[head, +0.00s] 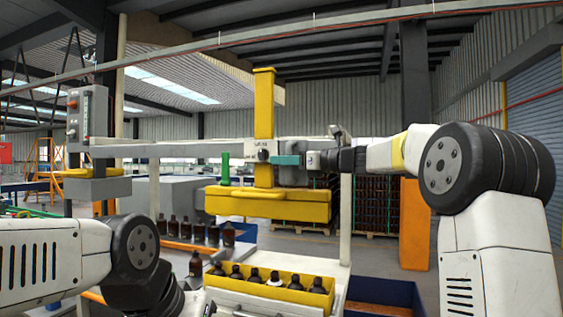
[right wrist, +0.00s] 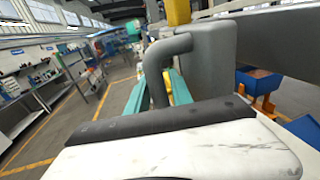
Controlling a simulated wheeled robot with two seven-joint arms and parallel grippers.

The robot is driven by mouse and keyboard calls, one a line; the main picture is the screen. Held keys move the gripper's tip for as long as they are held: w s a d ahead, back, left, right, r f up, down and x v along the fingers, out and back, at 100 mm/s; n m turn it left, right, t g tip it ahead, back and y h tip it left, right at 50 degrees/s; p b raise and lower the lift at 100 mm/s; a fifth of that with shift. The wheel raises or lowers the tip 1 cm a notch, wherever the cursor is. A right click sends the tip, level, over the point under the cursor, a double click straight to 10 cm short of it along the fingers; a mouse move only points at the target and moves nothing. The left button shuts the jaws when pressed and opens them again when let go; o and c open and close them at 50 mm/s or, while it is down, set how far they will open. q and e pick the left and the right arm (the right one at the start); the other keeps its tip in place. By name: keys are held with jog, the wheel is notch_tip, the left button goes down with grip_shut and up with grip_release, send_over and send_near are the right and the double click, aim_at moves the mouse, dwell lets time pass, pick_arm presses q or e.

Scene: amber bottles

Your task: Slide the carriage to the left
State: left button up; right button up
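The carriage is a yellow upright (head: 264,110) with a wide yellow block (head: 270,204) below it, on a long grey horizontal rail (head: 190,150). It stands near the middle of the head view. My right gripper (head: 289,160) has teal fingers and reaches the carriage's right side at rail height. In the right wrist view, the teal fingers (right wrist: 155,95) stand on either side of a bent grey handle (right wrist: 157,72) on a grey housing (right wrist: 205,55). Yellow shows beside the handle; firm contact cannot be told. My left arm shows at lower left, its gripper out of view.
A yellow crate (head: 262,287) with several dark bottles stands below the carriage. More amber bottles stand in a row (head: 200,232) behind it on the left. A grey control box (head: 88,113) stands near the rail's left end. The rail left of the carriage looks clear.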

jog(key=shift+w+a, duration=0.25)
jog(key=shift+a, duration=0.25)
jog(key=shift+c, duration=0.5)
grip_shut()
dwell(0.6)
